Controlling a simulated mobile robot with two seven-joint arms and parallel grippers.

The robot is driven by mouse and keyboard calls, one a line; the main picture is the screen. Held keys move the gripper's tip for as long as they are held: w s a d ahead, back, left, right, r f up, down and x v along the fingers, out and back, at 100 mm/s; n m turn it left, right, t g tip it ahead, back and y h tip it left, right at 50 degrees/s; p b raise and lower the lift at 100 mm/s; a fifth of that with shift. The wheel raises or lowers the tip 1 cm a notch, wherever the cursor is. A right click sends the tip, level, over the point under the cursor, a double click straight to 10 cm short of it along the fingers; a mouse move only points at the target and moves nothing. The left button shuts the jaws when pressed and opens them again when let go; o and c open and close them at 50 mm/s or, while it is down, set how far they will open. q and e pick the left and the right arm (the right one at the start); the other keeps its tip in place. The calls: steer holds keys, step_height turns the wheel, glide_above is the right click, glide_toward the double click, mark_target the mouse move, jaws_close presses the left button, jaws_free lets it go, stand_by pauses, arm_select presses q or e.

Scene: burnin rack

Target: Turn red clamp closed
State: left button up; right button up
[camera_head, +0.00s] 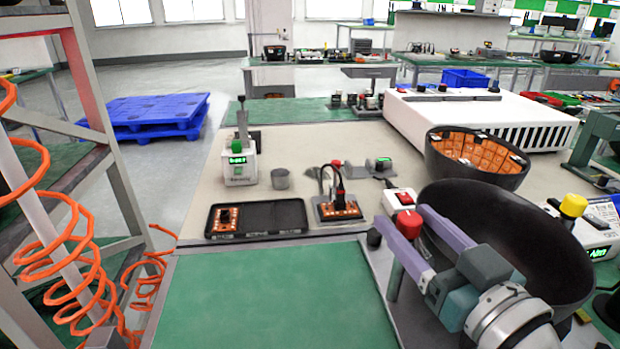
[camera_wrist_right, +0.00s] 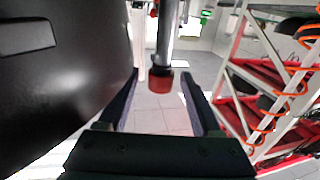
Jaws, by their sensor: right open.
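A red round knob (camera_head: 409,224), which looks like the red clamp, shows between the fingers of my right gripper (camera_head: 397,216). In the right wrist view, a red cap (camera_wrist_right: 160,83) on the end of a grey metal rod (camera_wrist_right: 165,45) sits between the two fingertips (camera_wrist_right: 160,76), with a gap on each side. My right gripper is open, its purple fingers around the red part without visible contact. Whether the clamp is open or closed cannot be told. My left gripper is not in view.
A large black bowl (camera_head: 540,235) stands close beside my right gripper. A white box with a red button (camera_head: 399,199) is just behind the fingertips. A black tray (camera_head: 270,216) and an orange board (camera_head: 337,211) lie to the left. The green mat (camera_head: 270,300) in front is clear.

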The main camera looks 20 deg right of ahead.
mark_target(394, 218)
steer(key=shift+w, duration=1.85)
jaws_close()
